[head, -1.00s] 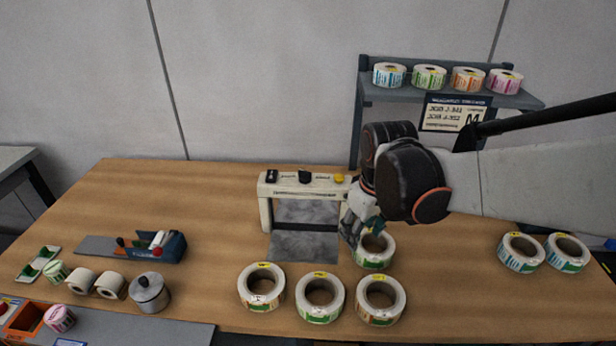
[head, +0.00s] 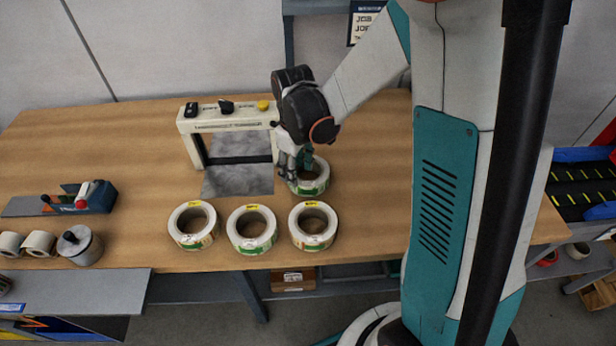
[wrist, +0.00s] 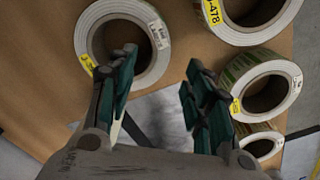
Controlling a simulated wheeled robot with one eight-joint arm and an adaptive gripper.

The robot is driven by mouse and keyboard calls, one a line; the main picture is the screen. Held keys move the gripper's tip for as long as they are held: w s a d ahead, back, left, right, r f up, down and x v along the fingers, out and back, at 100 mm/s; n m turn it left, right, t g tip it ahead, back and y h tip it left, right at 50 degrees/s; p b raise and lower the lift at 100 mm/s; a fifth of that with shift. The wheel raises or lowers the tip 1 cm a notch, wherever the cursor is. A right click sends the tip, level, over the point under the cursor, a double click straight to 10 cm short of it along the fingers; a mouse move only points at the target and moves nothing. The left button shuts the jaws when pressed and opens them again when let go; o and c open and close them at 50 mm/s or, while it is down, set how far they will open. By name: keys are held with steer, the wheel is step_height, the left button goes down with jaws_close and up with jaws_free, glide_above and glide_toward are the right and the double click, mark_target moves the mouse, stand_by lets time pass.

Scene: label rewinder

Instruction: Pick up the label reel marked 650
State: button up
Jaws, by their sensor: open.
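My gripper (head: 296,168) is open at a white label reel (head: 312,187) with a green label, beside the rewinder's right end. In the wrist view my gripper (wrist: 160,75) has its left finger over that reel's hole and its right finger outside the ring; whether they touch it or how deep they reach is unclear. This reel (wrist: 151,72) has a yellow tag too small to read. Three similar reels stand in front: left (head: 176,222), middle (head: 238,229) and right (head: 299,222). One reel (wrist: 225,38) shows "-478" on its tag. I cannot read 650 anywhere.
The white rewinder frame (head: 225,122) with its grey plate (head: 240,181) stands left of my gripper. A blue dispenser (head: 102,197), a metal pot (head: 82,250) and small rolls (head: 38,242) are at the left. The wooden table (head: 120,150) is clear behind them.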

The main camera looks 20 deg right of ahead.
mark_target(299, 180)
steer(key=shift+d+f+b, duration=0.15)
steer(key=shift+f+b, duration=0.5)
steer(key=shift+f, duration=0.9)
steer(key=shift+d+f+b, duration=0.1)
steer(key=shift+f+b, duration=0.5)
steer(key=shift+f, duration=0.95)
jaws_close()
